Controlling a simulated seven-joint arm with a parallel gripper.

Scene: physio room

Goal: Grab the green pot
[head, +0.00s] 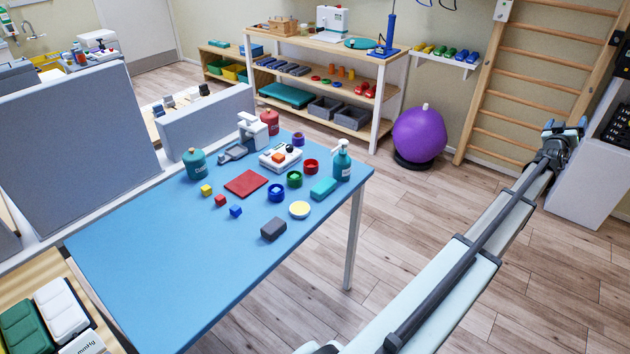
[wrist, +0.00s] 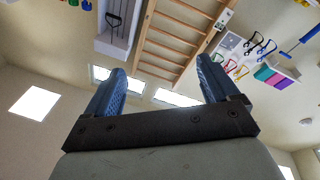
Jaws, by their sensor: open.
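The green pot (head: 294,179) is a small, round, open-topped pot on the blue table (head: 150,285) in the head view. It stands between a red pot (head: 311,166) and a blue pot (head: 276,194). My gripper (head: 565,127) is far to the right of the table, raised over the floor near the wall bars. In the wrist view my gripper (wrist: 160,72) has its two blue fingers wide apart, with nothing between them. The wrist view faces the wall and ceiling and does not show the green pot.
Close around the green pot are a white device (head: 280,158), a teal block (head: 323,188), a teal pump bottle (head: 342,162) and a yellow-topped pot (head: 299,210). A grey block (head: 273,229) lies nearer. The table's near left part is bare. A purple ball (head: 420,135) stands beyond the table.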

